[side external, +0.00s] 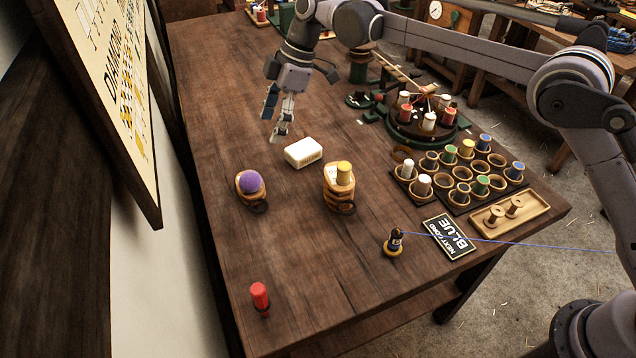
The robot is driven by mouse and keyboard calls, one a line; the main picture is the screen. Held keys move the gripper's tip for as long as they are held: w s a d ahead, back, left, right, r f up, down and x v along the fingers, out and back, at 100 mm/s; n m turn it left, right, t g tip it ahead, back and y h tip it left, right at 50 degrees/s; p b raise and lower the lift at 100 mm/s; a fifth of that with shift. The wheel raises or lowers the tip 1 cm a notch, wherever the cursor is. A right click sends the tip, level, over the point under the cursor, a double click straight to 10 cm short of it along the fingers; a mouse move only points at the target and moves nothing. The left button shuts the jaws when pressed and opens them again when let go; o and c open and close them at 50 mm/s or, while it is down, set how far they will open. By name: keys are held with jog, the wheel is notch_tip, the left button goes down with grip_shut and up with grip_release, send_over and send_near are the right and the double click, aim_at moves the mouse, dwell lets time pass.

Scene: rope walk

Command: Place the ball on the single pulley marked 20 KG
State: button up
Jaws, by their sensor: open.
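A purple ball (250,182) sits on top of a small wooden pulley (245,202) at the left of the table. This pulley looks like a single one; no 20 KG mark can be read on it. A taller wooden pulley block (340,194) stands to its right, with a yellow-topped piece on it. My gripper (276,118) is open and empty, pointing down above the table, behind the ball and apart from it.
A white block (303,152) lies near my gripper. A red spool (260,297) stands at the front left. Spool trays (462,196) and a round rope machine (425,130) fill the right.

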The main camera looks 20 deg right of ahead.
jog(key=s+d+r+m+t+h, duration=0.15)
jog(key=s+d+r+m, duration=0.3)
jog(key=d, duration=0.45)
jog(key=s+d+r+m+t, duration=0.2)
jog(key=s+d+r+m, duration=0.3)
jog(key=d, duration=0.4)
jog(key=s+d+f+m+t+h, duration=0.1)
jog(key=s+d+f+m, duration=0.3)
jog(key=s, duration=0.6)
jog(key=s+d+f+m+t+h, duration=0.2)
jog(key=s+d+f+m, duration=0.1)
jog(key=s+d, duration=0.6)
jog(key=shift+s+d+f+m, duration=0.3)
jog(key=shift+s+f, duration=0.3)
jog(key=shift+f, duration=0.3)
